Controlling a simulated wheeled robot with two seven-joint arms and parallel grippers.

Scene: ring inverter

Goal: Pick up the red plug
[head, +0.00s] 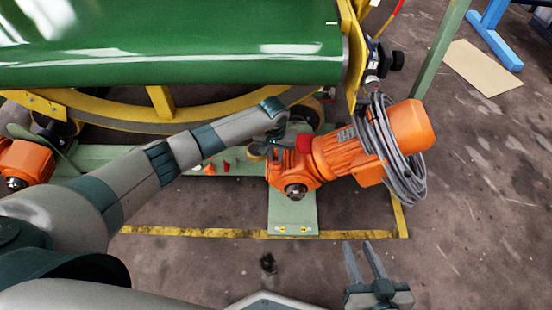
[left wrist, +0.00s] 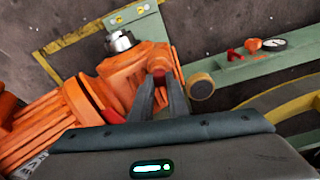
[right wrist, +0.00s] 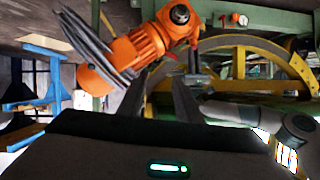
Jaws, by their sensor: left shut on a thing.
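The red plug (head: 304,143) is at the orange motor (head: 345,155), near the left end of its housing in the head view. My right gripper (head: 362,260) is open and empty over the floor at the bottom. Its fingers (right wrist: 160,95) also show apart in the right wrist view.
A grey cable coil (head: 385,150) hangs around the motor. A green roller (head: 170,45) with a yellow frame stands behind. A gauge (left wrist: 274,44) and small red and orange parts (left wrist: 254,43) sit on the green beam. Bare floor lies in front of the yellow line.

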